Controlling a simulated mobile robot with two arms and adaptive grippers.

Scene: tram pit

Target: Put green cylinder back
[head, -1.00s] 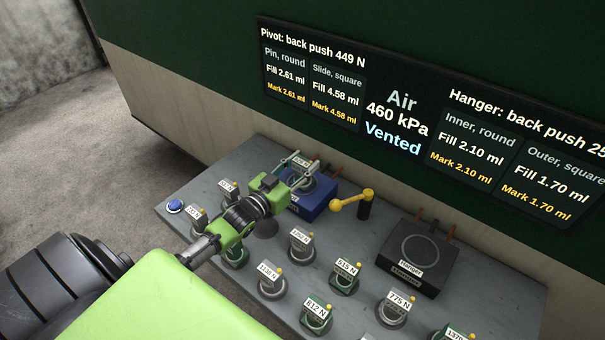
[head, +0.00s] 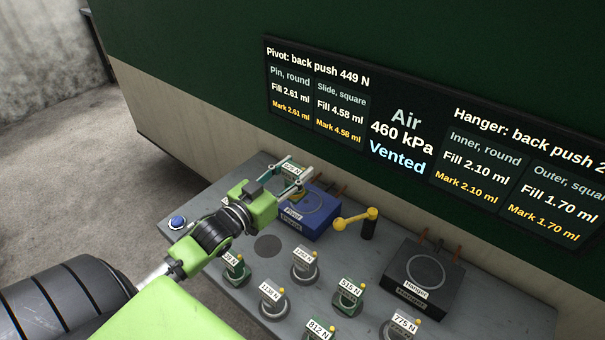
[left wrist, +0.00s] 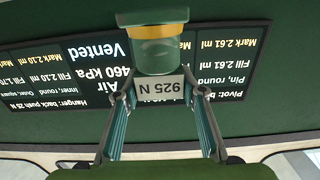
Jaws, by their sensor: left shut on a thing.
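My left gripper (head: 292,178) is shut on a green cylinder marked 925 N and holds it near the far left corner of the blue Pivot block (head: 322,230). In the left wrist view the green cylinder (left wrist: 157,57), with a yellow band and a white label, sits between the fingers (left wrist: 160,115). The fingers and label hide part of it in the head view. The Pivot block's ringed top shows partly, with nothing standing on its visible part. A bare dark round spot (head: 267,246) lies on the grey bench (head: 225,292). My right gripper is not in view.
Several labelled cylinders stand on the near bench, including 1138 N (head: 272,297) and green 515 N (head: 349,298). A yellow-handled lever (head: 357,220) stands between the Pivot block and the black Hanger block (head: 421,275). A blue button (head: 177,222) is at the left. The display reads Vented.

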